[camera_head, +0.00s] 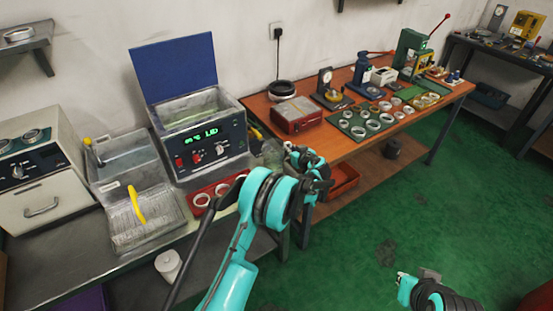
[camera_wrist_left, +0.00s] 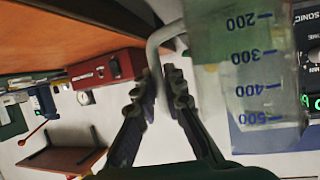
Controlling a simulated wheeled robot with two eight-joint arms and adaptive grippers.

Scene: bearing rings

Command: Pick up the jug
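The jug (camera_wrist_left: 243,75) is clear with blue graduation marks and fills the upper right of the left wrist view. Its pale handle (camera_wrist_left: 155,48) runs between the fingertips of my left gripper (camera_wrist_left: 162,78), with little or no gap beside it. In the head view the jug (camera_head: 272,152) is a faint clear shape beside the right end of the grey bench, and my left gripper (camera_head: 312,170) is just to its right. The jug's base is hard to make out. My right gripper (camera_head: 403,280) is low at the right, away from the jug, its fingers mostly hidden.
The ultrasonic bath (camera_head: 205,140) with its raised blue lid stands left of the jug. A red tray with white rings (camera_head: 216,190) lies in front of it. The wooden table (camera_head: 340,150) behind holds a red box (camera_head: 297,115), presses and rings. Green floor is free at the right.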

